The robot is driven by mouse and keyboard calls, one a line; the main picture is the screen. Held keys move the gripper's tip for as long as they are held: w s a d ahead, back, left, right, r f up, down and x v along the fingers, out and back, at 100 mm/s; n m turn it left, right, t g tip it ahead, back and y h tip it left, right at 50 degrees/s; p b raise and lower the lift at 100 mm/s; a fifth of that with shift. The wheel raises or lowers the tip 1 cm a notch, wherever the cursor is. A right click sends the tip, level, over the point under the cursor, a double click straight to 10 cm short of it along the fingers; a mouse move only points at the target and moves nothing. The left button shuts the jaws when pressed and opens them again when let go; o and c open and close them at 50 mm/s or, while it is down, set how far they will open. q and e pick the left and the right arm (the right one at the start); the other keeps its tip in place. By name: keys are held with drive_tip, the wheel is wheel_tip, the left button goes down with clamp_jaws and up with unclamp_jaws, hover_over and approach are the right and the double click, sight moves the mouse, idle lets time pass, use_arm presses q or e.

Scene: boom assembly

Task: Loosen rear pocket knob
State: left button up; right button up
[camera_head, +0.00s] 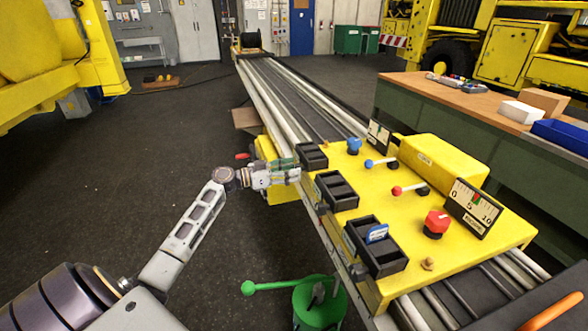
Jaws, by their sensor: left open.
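The yellow control box (475,255) sits across the long rail bed. My left gripper (290,173) is at the box's left side, just below and left of the far pocket. It is open. I cannot make out a pocket knob there; the gripper covers that area. I cannot tell whether the fingers touch anything. My right gripper is out of view.
A green stand with a lever (319,303) is at the bottom.

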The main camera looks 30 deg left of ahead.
use_arm(q)
drive_tip(key=shift+w+d, duration=0.4)
drive_tip(key=shift+w, duration=0.15)
drive_tip(key=shift+c, duration=0.6)
drive_tip(key=c, duration=0.9)
drive_tip(key=shift+o, duration=0.2)
